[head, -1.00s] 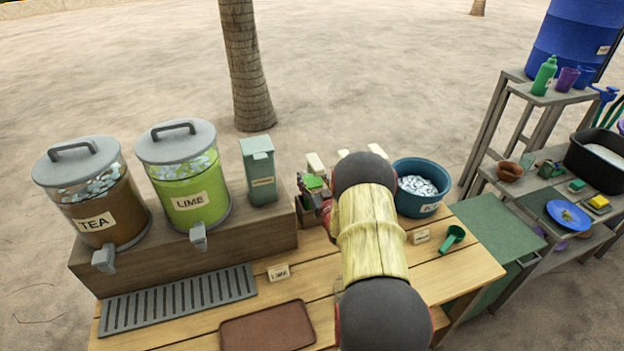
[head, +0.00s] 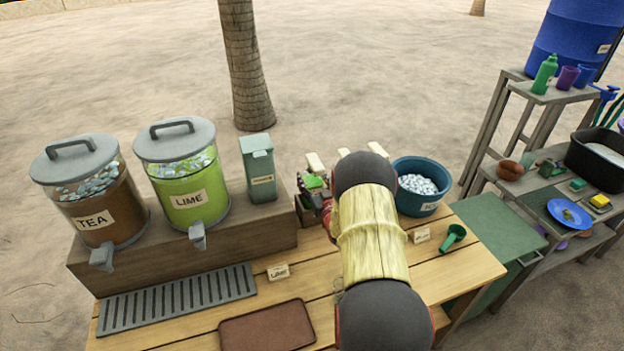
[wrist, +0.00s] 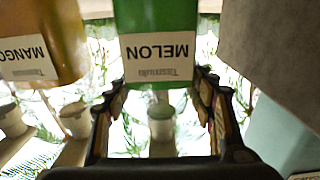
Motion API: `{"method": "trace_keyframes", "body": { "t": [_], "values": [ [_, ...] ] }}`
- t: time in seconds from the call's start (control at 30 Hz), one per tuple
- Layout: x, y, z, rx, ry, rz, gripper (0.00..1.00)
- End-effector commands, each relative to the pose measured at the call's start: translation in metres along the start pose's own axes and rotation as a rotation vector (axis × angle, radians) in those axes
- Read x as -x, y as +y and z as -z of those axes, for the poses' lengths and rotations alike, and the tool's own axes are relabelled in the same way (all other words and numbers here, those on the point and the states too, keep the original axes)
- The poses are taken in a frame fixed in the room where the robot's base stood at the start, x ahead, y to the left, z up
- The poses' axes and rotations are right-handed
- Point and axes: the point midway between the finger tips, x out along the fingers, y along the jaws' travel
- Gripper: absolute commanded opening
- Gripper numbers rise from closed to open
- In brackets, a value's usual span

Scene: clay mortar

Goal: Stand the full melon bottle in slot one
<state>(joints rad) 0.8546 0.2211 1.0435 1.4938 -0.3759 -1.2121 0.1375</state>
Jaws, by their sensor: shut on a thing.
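The melon bottle (wrist: 158,20) is green, with a white label reading MELON upside down in the wrist view. My gripper (wrist: 160,82) has a finger on each side of it and is shut on it. In the head view a small green patch (head: 314,182) beside my gripper (head: 322,204) looks like part of this bottle. My arm covers most of that area. Slot one cannot be made out in either view.
An amber bottle labelled MANGO (wrist: 40,40) stands close to the left in the wrist view. Several pale pump tops (head: 316,162) show behind my arm. A green-grey bin (head: 258,172) is to the left, an ice tub (head: 421,203) to the right. A brown tray (head: 267,328) lies in front.

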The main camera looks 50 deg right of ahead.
Motion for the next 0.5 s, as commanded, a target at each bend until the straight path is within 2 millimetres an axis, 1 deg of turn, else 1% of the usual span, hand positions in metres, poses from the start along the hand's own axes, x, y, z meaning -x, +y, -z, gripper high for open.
{"method": "trace_keyframes", "body": {
  "t": [0.37, 0.4, 0.5],
  "values": [
    [-0.0011, 0.0004, -0.004, 0.001, 0.006, 0.0, 0.0],
    [-0.0011, 0.0004, -0.0032, 0.001, 0.006, 0.0, 0.57],
    [-0.0008, 0.0003, -0.0036, 0.001, 0.004, 0.0, 0.62]
  ]
}}
